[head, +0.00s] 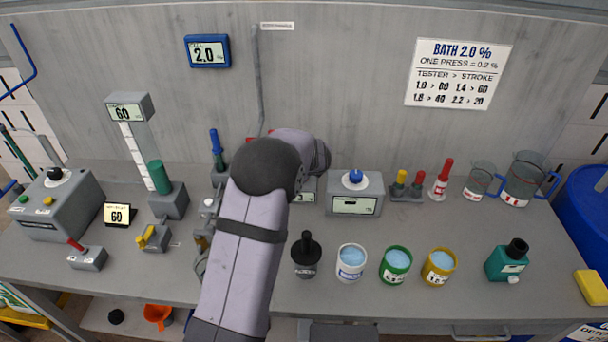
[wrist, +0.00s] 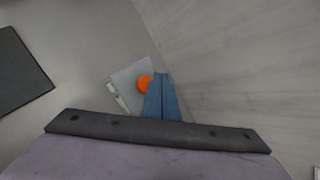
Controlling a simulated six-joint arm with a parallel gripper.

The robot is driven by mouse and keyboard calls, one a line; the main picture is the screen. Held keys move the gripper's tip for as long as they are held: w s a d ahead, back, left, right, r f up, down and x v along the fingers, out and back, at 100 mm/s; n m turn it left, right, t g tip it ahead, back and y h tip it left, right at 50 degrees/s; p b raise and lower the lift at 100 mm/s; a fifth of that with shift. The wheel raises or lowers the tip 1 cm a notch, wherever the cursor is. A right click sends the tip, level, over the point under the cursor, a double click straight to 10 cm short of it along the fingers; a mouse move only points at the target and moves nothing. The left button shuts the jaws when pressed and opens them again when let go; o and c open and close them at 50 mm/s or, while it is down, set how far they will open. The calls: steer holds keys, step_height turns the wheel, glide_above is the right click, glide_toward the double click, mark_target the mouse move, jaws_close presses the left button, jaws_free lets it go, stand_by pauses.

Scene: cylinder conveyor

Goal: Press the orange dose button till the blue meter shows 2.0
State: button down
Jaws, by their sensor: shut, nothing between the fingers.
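The blue meter (head: 207,51) hangs on the back wall and its display reads 2.0. The orange dose button (wrist: 144,84) shows in the wrist view on a light grey box (wrist: 130,75). My gripper (wrist: 162,76) has its blue fingers shut together, with nothing between them. Its tips are just right of the button in that view. I cannot tell whether they touch the button or the box. In the head view my arm hides both the gripper and the orange button.
A white sign (head: 458,74) on the wall reads "BATH 2.0 %" and "ONE PRESS = 0.2 %". A grey box with a blue knob (head: 355,177) stands right of my arm.

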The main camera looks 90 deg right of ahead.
steer(key=shift+r+p, duration=1.65)
steer(key=shift+r, duration=0.5)
